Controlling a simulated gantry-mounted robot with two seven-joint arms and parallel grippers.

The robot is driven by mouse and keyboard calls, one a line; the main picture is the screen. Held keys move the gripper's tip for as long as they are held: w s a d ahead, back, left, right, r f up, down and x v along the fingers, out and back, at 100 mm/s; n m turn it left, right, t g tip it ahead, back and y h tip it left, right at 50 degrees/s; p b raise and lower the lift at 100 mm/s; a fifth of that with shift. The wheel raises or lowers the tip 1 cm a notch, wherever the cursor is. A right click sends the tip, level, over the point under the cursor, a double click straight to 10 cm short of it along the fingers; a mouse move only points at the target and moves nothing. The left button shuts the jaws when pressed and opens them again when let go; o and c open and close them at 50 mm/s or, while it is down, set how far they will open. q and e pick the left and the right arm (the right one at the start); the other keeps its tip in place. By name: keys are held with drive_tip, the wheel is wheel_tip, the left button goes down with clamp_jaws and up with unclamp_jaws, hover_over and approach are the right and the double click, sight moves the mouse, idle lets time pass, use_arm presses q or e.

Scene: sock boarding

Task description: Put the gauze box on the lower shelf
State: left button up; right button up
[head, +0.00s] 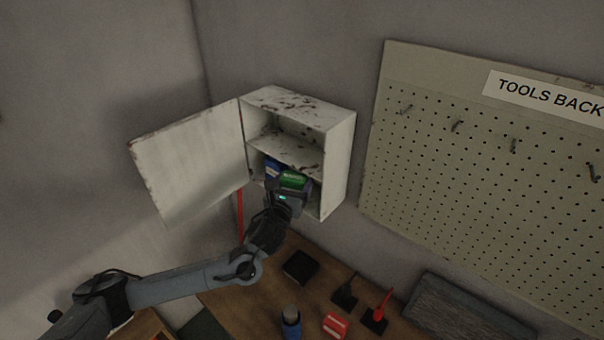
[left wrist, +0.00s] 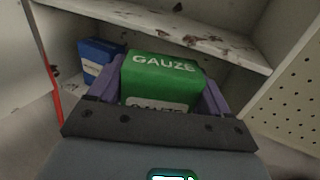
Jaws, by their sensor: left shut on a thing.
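The green gauze box (left wrist: 162,78) is between the purple fingers of my left gripper (left wrist: 160,98), which is shut on it. In the head view the gauze box (head: 293,180) is at the opening of the white wall cabinet (head: 338,150), below its middle shelf (left wrist: 185,35). The left gripper (head: 290,190) reaches in from below and in front. The lower shelf surface is mostly hidden by the box and gripper, so contact with it cannot be told. My right gripper is not in view.
A blue box (left wrist: 98,58) stands left of the gauze box inside the lower compartment. The cabinet door (head: 190,160) is open to the left. The workbench (head: 255,305) below holds a red-and-white box (head: 336,325) and several other items. A pegboard (head: 460,150) is at right.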

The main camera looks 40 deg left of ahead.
use_arm(q)
drive_tip(key=shift+w+a+f+p, duration=0.25)
drive_tip(key=shift+w+a+f, duration=0.3)
drive_tip(key=shift+w, duration=0.7)
drive_tip(key=shift+w+a+f+p, duration=0.2)
drive_tip(key=shift+w+a+f, duration=0.3)
drive_tip(key=shift+w, duration=0.7)
drive_tip(key=shift+w+a+f+p, duration=0.25)
drive_tip(key=shift+w+a+f, duration=0.25)
drive_tip(key=shift+w, duration=0.75)
drive_tip(key=shift+d+f, duration=0.1)
drive_tip(key=shift+f, duration=0.1)
drive_tip(key=shift+f, duration=0.2)
drive_tip(key=o, duration=0.8)
drive_tip(key=shift+r, duration=0.15)
drive_tip(key=shift+s, duration=0.1)
